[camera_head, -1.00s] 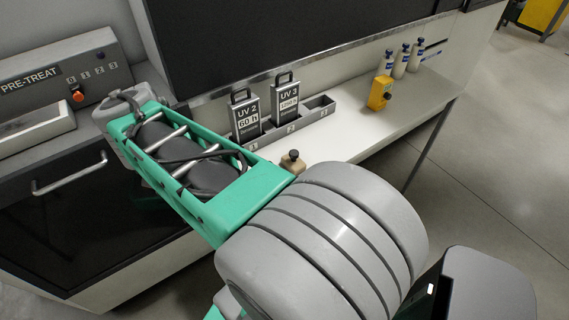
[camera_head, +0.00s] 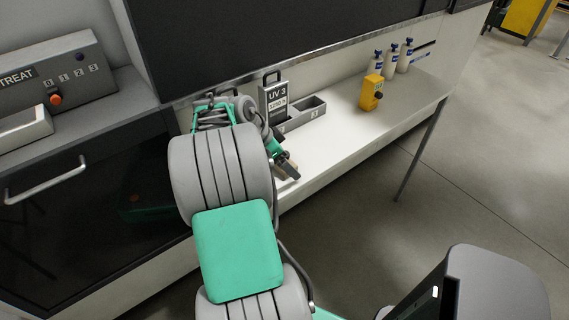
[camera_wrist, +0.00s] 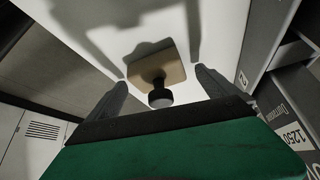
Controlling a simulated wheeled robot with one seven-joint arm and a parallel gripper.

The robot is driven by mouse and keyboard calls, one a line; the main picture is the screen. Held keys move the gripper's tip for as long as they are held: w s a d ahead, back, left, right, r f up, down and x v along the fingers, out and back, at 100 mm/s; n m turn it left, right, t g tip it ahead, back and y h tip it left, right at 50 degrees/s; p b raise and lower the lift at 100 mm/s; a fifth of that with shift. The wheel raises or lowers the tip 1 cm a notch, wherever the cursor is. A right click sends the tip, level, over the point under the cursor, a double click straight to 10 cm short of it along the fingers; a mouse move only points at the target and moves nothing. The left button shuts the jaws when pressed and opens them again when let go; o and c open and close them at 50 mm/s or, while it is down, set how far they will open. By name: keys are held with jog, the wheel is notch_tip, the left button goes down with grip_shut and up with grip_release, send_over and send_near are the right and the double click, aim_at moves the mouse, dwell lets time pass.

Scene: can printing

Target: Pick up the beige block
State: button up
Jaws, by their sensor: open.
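The beige block (camera_wrist: 172,57) is a flat tan square with a dark, grey-topped knob (camera_wrist: 158,90). It lies on the white bench top (camera_head: 330,140) in front of the cartridge rack. My gripper (camera_wrist: 161,76) is open, and its two dark fingers stand on either side of the knob in the wrist view, with nothing held. I cannot tell how far above the block the fingertips are. In the head view my gripper (camera_head: 284,160) hangs over the bench, and only a small beige patch of the block (camera_head: 289,172) shows beside it.
The UV 3 cartridge (camera_head: 273,101) stands in the grey rack (camera_head: 313,110), close to my wrist. A yellow box (camera_head: 371,92) and several white bottles (camera_head: 404,57) stand farther right. The PRE-TREAT panel (camera_head: 50,72) is at left. The bench between rack and front edge is mostly clear.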

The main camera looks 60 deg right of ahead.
jog(key=shift+c, duration=0.6)
jog(key=c, duration=1.4)
jog(key=shift+r, duration=0.6)
jog(key=a+r, duration=0.4)
jog(key=s+a+r, duration=0.1)
jog(key=a+r, duration=0.3)
jog(key=a, duration=0.1)
jog(key=s+a+r+b, duration=0.1)
jog(key=a+r, duration=0.3)
jog(key=a, duration=0.1)
jog(key=shift+s, duration=0.1)
